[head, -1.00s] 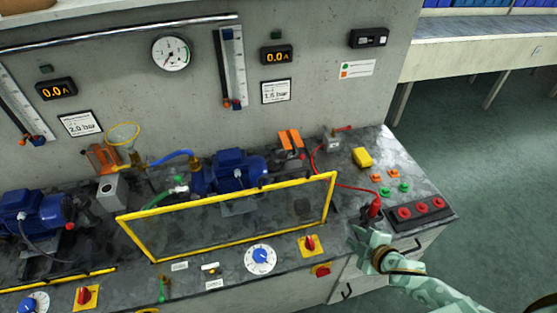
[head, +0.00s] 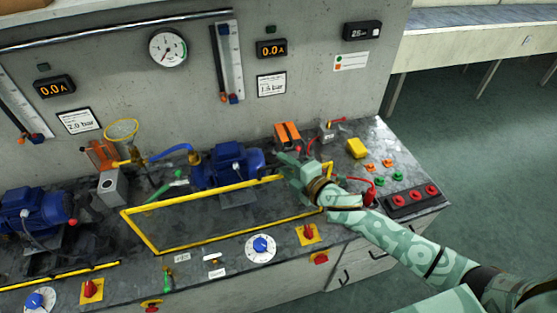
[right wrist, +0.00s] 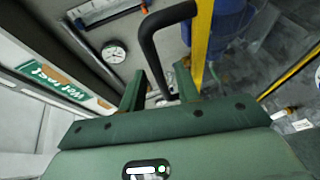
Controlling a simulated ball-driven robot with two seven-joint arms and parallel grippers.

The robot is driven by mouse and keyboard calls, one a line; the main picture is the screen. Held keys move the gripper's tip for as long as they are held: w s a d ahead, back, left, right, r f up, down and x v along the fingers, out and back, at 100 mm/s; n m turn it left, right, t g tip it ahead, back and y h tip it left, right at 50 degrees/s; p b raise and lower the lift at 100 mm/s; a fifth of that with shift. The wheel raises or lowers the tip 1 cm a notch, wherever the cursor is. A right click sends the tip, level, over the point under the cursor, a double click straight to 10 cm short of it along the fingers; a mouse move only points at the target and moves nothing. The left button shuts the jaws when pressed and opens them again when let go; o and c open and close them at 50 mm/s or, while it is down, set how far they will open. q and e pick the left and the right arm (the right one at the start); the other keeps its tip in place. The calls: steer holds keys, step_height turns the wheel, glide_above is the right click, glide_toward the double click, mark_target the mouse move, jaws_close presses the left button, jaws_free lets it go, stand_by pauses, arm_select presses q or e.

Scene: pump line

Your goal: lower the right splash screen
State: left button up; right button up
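The right splash screen (head: 205,194) is a clear panel in a yellow frame. It stands raised and tilted in front of the right blue pump (head: 228,165). My right gripper (head: 285,171) is at the upper right part of its frame and hides that corner. In the right wrist view, a black curved handle (right wrist: 150,45) joins the yellow frame (right wrist: 202,35) and comes down between the two fingers of my right gripper (right wrist: 158,88). The fingers are open, with gaps beside the handle. My left gripper is not in view.
Right of the screen are a yellow box (head: 357,148), a red-button strip (head: 412,200) and coloured sockets. A red cable runs beneath my right forearm. Dials and a red switch (head: 309,233) line the front edge. The left screen's yellow edge (head: 60,276) lies low.

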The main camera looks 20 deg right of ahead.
mark_target(283, 210)
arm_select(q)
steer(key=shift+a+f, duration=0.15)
arm_select(e)
steer(key=shift+x, duration=1.65)
